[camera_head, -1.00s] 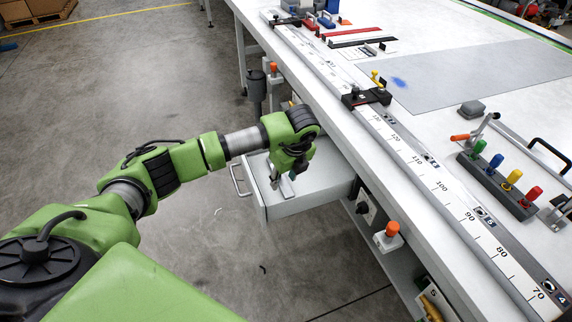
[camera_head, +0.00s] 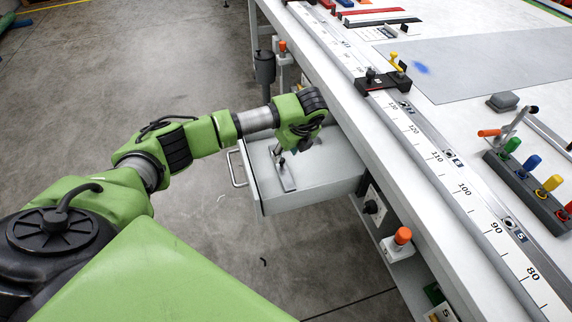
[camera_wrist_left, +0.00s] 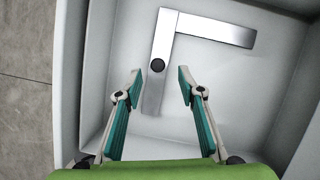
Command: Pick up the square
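The square is a grey metal L-shaped piece lying in the open drawer. Part of it shows in the head view (camera_head: 287,182). In the left wrist view the square (camera_wrist_left: 205,28) has one leg running right and one leg coming down towards my gripper, with a dark round spot on it. My left gripper (camera_wrist_left: 160,75) is open, with its teal-padded fingers on either side of the downward leg and a gap on both sides. How high the fingertips are above the drawer floor I cannot tell. In the head view my left gripper (camera_head: 284,160) points down into the drawer. My right gripper is not in view.
The drawer (camera_head: 312,196) has raised walls and a handle (camera_head: 236,168) and sticks out from under the white worktable (camera_head: 450,262). The long ruler rail (camera_head: 455,187) runs along the table edge. An orange-topped button (camera_head: 402,236) sits below it. The floor at left is open.

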